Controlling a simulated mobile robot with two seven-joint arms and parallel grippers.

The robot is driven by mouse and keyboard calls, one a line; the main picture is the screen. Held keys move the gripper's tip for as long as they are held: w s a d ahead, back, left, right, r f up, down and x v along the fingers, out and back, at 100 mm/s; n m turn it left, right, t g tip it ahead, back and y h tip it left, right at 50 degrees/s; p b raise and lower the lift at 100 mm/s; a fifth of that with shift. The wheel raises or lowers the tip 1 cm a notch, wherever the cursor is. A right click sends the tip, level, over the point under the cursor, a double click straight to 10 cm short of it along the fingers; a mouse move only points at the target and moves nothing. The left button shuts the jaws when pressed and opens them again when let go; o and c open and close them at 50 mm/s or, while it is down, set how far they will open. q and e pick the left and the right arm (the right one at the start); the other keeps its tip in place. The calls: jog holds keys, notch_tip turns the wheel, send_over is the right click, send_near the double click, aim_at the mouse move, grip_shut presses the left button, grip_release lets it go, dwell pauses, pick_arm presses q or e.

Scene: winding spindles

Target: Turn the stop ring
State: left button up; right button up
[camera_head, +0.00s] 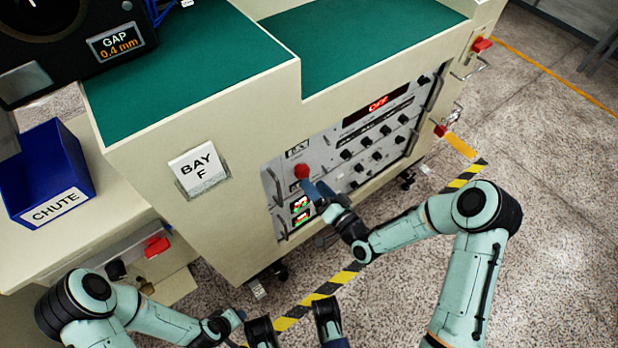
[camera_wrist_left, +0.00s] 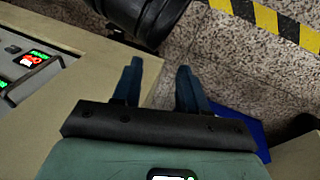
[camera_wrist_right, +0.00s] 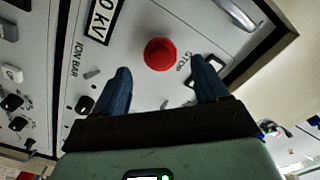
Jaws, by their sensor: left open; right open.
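The red stop ring (camera_head: 302,171) is on the front panel of the beige cabinet, at the left of the panel in the head view. In the right wrist view the round red ring (camera_wrist_right: 160,53) shows face-on beside a STOP label. My right gripper (camera_wrist_right: 164,82) is open, its two blue fingers pointing at the panel, one on each side below the ring in that view. I see no contact with the ring, and the exact depth is unclear. My left gripper (camera_wrist_left: 159,72) is open and empty, low by the cabinet, away from the ring.
The panel (camera_head: 335,150) has several black knobs, a red OFF display (camera_head: 378,104) and metal handles close by. A blue CHUTE bin (camera_head: 48,170) stands at left. A yellow-black floor stripe (camera_head: 345,277) runs along the cabinet front, with open floor at right.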

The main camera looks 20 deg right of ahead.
pick_arm(q)
jog(key=shift+s+d+r+g+p, duration=0.15)
jog(key=shift+s+d+r+p, duration=0.15)
jog(key=shift+s, duration=0.2)
jog(key=shift+s+d+r+g+p, duration=0.15)
jog(key=shift+s+d+r+p, duration=0.05)
jog(key=shift+s+r, duration=0.2)
pick_arm(e)
jog(key=v, duration=0.9)
